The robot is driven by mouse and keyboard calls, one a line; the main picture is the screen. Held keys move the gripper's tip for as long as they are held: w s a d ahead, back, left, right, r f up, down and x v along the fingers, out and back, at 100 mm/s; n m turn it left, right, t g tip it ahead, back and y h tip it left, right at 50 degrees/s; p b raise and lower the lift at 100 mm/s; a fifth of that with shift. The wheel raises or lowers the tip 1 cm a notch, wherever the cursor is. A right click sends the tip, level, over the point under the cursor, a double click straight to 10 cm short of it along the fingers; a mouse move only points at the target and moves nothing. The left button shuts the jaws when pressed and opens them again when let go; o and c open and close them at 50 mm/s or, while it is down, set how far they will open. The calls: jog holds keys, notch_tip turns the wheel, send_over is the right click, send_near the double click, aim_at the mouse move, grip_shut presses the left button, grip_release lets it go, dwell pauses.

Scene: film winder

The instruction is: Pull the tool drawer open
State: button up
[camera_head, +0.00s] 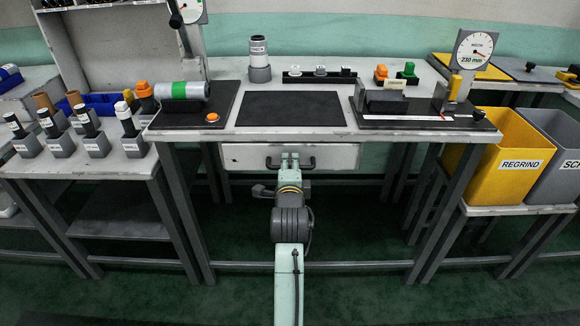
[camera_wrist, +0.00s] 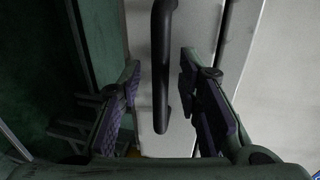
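The tool drawer (camera_head: 338,157) is a pale grey front under the middle table's edge, and it looks closed. Its black bar handle (camera_head: 272,164) is partly hidden behind my gripper (camera_head: 290,160) in the head view. In the wrist view the handle (camera_wrist: 161,70) runs up and down the picture. My gripper (camera_wrist: 160,82) is open there, with one purple-padded finger on each side of the handle and a visible gap to both. How deep the handle sits between the fingers is hard to tell.
The table (camera_head: 225,67) above the drawer carries a dark mat (camera_head: 290,108), a green-banded roll (camera_head: 182,91) and a dial gauge (camera_head: 474,52). Table legs stand on both sides of my arm. A yellow regrind bin (camera_head: 512,150) is at the right. The floor below is clear.

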jog(key=shift+c, duration=0.3)
grip_shut()
dwell(0.6)
